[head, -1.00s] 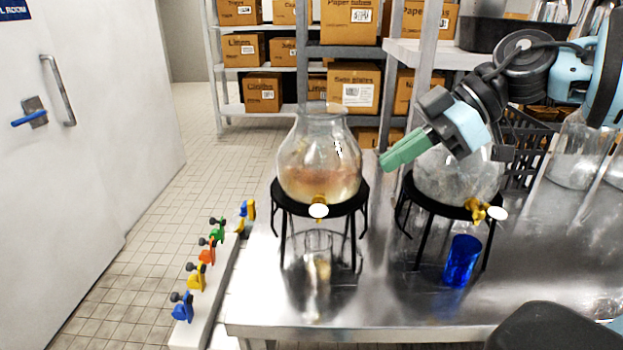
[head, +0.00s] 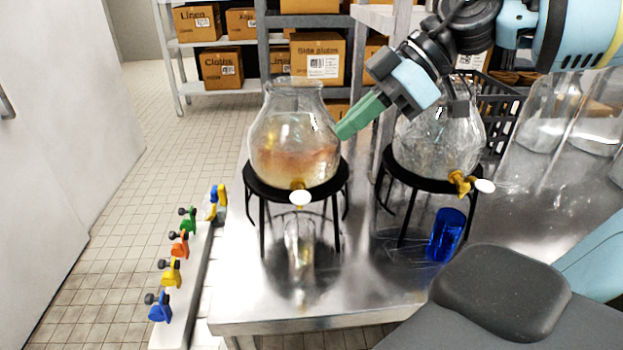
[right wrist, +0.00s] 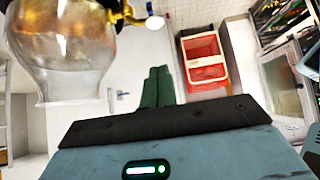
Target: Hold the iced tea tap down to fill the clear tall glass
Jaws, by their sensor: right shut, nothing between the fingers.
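The dispenser jar of amber iced tea (head: 294,150) stands on a black stand. Its brass tap with a round white handle (head: 300,198) faces the front; the white handle also shows in the right wrist view (right wrist: 155,22). The clear tall glass (head: 299,243) stands upright on the steel table below this tap; I see no clear liquid level in it. My right gripper (head: 345,131), with green fingers, is shut and empty. It is by the jar's right side, above tap height; I cannot tell if it touches the jar. My left gripper is not in view.
A second jar (head: 440,140) with clear contents stands to the right on its own black stand (head: 430,184), a blue glass (head: 445,235) below its tap. Coloured clips (head: 170,272) line a white strip at the left. The steel table (head: 300,308) is clear in front.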

